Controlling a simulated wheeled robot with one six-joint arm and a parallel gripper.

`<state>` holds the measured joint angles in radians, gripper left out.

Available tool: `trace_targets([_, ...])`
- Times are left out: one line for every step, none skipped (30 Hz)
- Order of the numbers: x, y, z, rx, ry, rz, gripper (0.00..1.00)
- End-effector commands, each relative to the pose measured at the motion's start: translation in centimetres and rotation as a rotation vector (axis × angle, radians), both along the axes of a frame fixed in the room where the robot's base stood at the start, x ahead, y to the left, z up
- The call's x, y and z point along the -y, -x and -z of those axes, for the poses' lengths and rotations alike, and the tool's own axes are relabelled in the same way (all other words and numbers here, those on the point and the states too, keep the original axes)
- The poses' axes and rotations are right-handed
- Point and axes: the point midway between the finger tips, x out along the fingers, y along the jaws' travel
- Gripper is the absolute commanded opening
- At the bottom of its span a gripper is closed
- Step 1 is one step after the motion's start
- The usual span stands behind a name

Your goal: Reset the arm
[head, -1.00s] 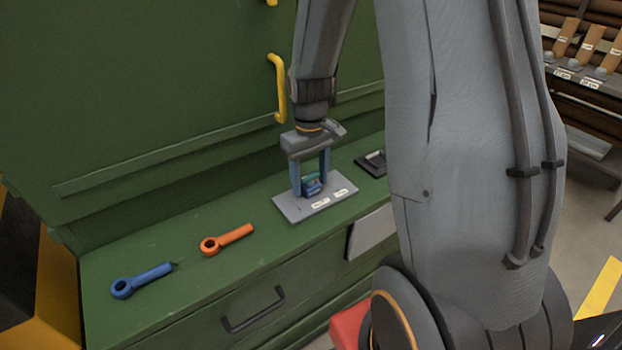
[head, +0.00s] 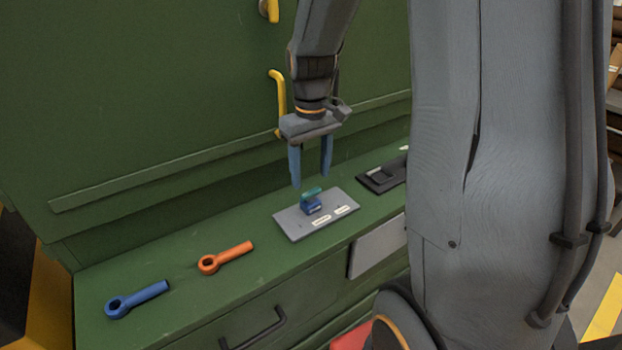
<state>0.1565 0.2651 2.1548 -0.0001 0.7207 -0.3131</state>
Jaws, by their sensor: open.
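My gripper (head: 311,181) hangs from my arm with its two blue fingers pointing down, spread apart and empty. It is above a grey plate (head: 293,224) on the green bench. A small blue part with a teal top (head: 312,203) sits on this plate, just below the fingertips and apart from them. The plate has white labels along its front edge.
An orange ring-ended tool (head: 228,257) and a blue one (head: 137,299) lie on the green bench (head: 190,286) at left. A black holder (head: 381,178) is at right. Yellow handles (head: 277,100) stick out from the green wall behind my gripper. A black drawer handle (head: 254,330) is on the bench front.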

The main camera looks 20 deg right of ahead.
Motion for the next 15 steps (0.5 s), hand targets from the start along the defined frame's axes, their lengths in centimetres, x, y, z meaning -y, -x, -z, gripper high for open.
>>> trace_targets([0.0, 0.0, -0.05, 0.0, 0.0, 0.0, 0.54])
trace_targets([0.0, 0.01, -0.05, 0.0, 0.0, 0.0, 0.54])
trace_targets([0.0, 0.01, -0.05, -0.001, 0.0, 0.0, 0.54])
trace_targets([0.0, 0.01, -0.04, -0.001, 0.0, 0.0, 0.54])
trace_targets([0.0, 0.01, -0.04, -0.001, 0.0, 0.0, 0.54])
trace_targets([0.0, 0.01, -0.03, 0.0, 0.0, 0.0, 0.54])
trace_targets([0.0, 0.01, -0.03, -0.001, 0.0, 0.0, 0.54])
trace_targets([0.0, 0.0, -0.03, 0.0, 0.0, 0.0, 0.54])
trace_targets([0.0, 0.01, -0.02, -0.001, 0.0, 0.0, 0.54])
trace_targets([0.0, 0.0, -0.02, 0.0, 0.0, 0.0, 0.54])
trace_targets([0.0, 0.0, -0.02, -0.001, 0.0, 0.0, 0.54])
trace_targets([-0.01, 0.01, -0.02, 0.0, 0.0, 0.0, 0.54])
trace_targets([-0.06, 0.07, -0.01, 0.0, 0.0, 0.0, 0.54])
trace_targets([-0.2, 0.23, 0.02, 0.001, 0.0, 0.002, 0.54])
trace_targets([-0.57, 0.66, 0.08, 0.003, 0.001, 0.005, 0.54])
